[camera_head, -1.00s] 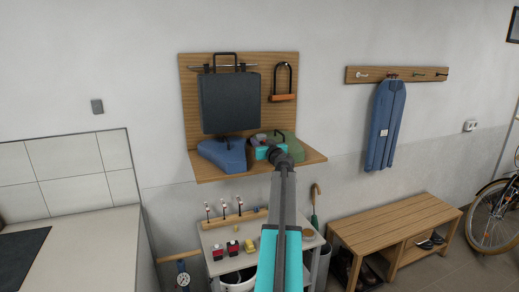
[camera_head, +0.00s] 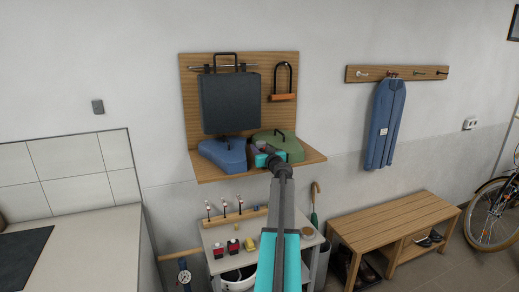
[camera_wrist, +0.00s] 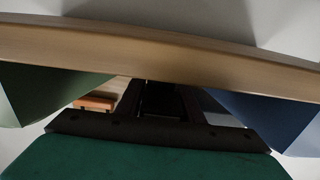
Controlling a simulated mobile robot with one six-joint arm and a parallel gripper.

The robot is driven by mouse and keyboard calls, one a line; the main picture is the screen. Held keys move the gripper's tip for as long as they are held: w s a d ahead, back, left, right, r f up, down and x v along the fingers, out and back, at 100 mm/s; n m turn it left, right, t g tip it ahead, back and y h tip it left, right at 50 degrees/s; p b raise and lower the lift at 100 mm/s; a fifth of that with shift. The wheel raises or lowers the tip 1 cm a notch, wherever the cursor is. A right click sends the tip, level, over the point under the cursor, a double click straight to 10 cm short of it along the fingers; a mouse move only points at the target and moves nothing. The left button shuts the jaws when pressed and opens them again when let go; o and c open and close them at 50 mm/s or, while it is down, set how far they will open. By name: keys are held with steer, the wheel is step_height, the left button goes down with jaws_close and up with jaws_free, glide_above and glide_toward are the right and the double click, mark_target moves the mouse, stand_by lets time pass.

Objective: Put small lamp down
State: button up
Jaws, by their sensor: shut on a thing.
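My gripper (camera_head: 259,150) is over the wooden wall shelf (camera_head: 222,177), between a blue case and a green case. In the wrist view my gripper (camera_wrist: 158,100) shows its dark fingers closed around a small dark thing, which I take to be the small lamp. The lamp is mostly hidden by the fingers, and its shape is unclear. I cannot tell whether it touches the shelf. The shelf's front edge (camera_wrist: 190,52) crosses the wrist view.
The blue case (camera_head: 222,154) is close on the left and the green case (camera_head: 284,144) on the right. A dark case (camera_head: 230,103) and a lock with an orange bar (camera_head: 283,97) hang on the backboard (camera_head: 193,110). A cluttered table (camera_head: 215,240) stands below.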

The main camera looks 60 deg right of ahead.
steer(key=shift+f, duration=0.1)
steer(key=o, duration=1.3)
steer(key=shift+r, duration=0.25)
steer(key=shift+s+a+f, duration=0.2)
steer(key=shift+s+a, duration=0.1)
steer(key=shift+s, duration=0.05)
steer(key=shift+b+v, duration=2.35)
steer(key=shift+v, duration=3.25)
steer(key=shift+r, duration=0.1)
